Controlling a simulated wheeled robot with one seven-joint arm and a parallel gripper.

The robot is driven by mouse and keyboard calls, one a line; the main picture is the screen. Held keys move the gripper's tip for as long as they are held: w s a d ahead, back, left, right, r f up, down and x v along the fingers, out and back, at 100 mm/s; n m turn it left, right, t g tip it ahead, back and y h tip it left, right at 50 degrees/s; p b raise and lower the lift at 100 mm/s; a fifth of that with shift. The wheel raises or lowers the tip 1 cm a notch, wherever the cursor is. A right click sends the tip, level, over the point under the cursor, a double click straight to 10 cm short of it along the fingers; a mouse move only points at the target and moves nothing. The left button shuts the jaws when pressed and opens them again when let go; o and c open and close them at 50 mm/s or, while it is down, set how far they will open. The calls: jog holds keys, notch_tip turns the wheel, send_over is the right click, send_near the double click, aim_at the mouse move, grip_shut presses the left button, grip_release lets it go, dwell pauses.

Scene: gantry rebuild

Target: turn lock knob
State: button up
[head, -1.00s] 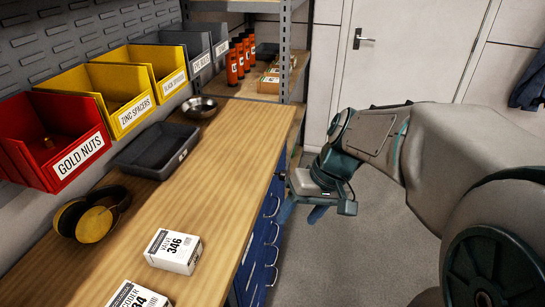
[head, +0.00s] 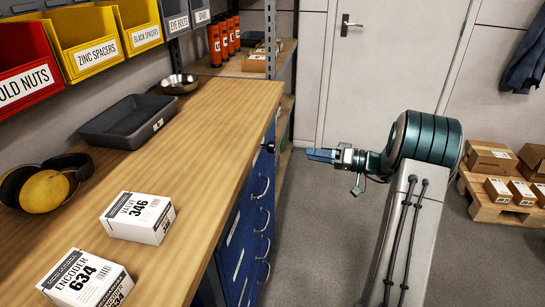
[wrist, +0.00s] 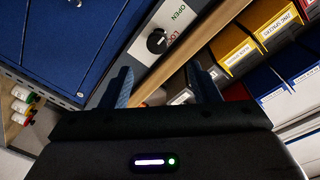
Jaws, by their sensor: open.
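The lock knob (wrist: 157,41) is a round black knob on a pale grey plate in the wrist view. The plate carries a green OPEN label (wrist: 179,12) and a red label, partly hidden by the knob, that seems to read LOCK. In the head view the knob (head: 267,147) is a small dark shape sticking out from the far end of the blue cabinet, below the bench edge. My gripper (head: 322,155) is in front of it, to its right, pointing at it with a gap between. In the wrist view my gripper (wrist: 160,82) has blue fingers spread apart, with nothing between them.
The blue drawer cabinet (head: 238,232) with several handles stands under the wooden bench top (head: 195,140). A pallet with cartons (head: 488,205) is at the right. The floor between is clear.

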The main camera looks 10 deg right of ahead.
aim_at(272, 147)
jog(key=x, duration=1.3)
jog(key=shift+w+f, duration=0.1)
jog(key=shift+w, duration=0.3)
jog(key=c, duration=1)
